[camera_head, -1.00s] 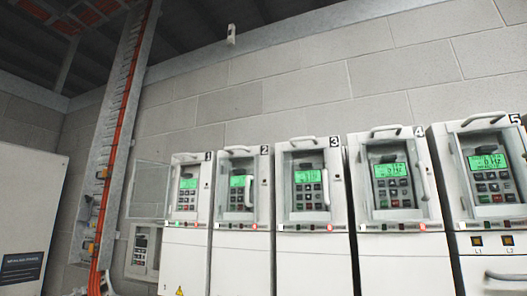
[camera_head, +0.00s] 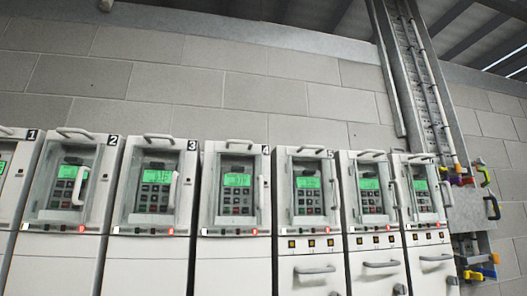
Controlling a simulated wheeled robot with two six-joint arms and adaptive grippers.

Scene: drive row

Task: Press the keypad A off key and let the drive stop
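A row of white drive cabinets carries keypads with lit green screens and small keys behind framed windows with handles. The keypad on cabinet 2 (camera_head: 66,188) is at the left, then those on cabinet 3 (camera_head: 153,190), cabinet 4 (camera_head: 237,195) and cabinet 5 (camera_head: 307,195). Two more keypads (camera_head: 370,195) (camera_head: 423,194) follow to the right. Cabinet 1 (camera_head: 12,185) is cut off by the left edge. No letter A is readable on any keypad, and the screen text is too small to read. Neither of my grippers is in view.
Small indicator lights, some red, run along a strip (camera_head: 233,231) below the windows. Handles (camera_head: 314,270) stick out from the lower fronts at the right. A vertical cable tray (camera_head: 430,90) and a grey box with coloured handles (camera_head: 470,205) stand at the right end.

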